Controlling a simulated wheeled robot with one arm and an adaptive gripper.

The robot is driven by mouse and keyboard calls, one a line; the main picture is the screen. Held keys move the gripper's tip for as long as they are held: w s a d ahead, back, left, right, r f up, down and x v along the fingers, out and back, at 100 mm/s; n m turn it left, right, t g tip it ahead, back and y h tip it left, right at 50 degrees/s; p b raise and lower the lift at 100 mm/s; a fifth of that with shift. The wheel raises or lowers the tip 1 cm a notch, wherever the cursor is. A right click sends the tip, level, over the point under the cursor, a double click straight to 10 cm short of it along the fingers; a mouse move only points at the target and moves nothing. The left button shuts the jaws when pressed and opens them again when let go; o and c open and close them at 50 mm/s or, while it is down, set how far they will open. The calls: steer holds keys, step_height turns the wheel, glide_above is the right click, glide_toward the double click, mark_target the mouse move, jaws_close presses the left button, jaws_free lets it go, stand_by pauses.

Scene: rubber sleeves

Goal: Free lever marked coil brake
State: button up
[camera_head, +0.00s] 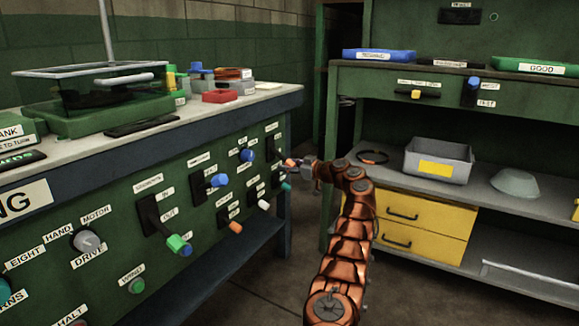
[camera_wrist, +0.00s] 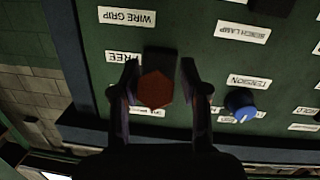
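My gripper (camera_head: 298,164) is at the far end of the green panel, close to a lever with an orange-red tip (camera_head: 288,162). In the wrist view, which is upside down, my gripper (camera_wrist: 160,82) is open. Its two fingers stand on either side of the lever's red hexagonal end (camera_wrist: 156,89), with a gap visible at the right finger. A dark slot shows behind the end. A label (camera_wrist: 124,57) reading FREE lies above it in that picture, and a partly hidden label (camera_wrist: 147,111) below. I cannot read "coil brake" in either view.
A WIRE GRIP label (camera_wrist: 127,17) and a blue knob (camera_wrist: 240,104) are near the fingers. Other levers, such as one with a teal tip (camera_head: 285,186) and a white one (camera_head: 264,205), stick out close below. A green workbench (camera_head: 450,84) stands to the right.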

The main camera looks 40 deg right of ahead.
steer(key=shift+o, duration=1.1)
steer(key=shift+d, duration=0.15)
steer(key=shift+r, duration=0.1)
steer(key=shift+s+d, duration=0.1)
steer(key=shift+s, duration=0.05)
steer(key=shift+s+d+r, duration=0.1)
steer(key=shift+s+d, duration=0.05)
steer(key=shift+s, duration=0.3)
steer(key=v, duration=1)
steer(key=shift+s, duration=0.45)
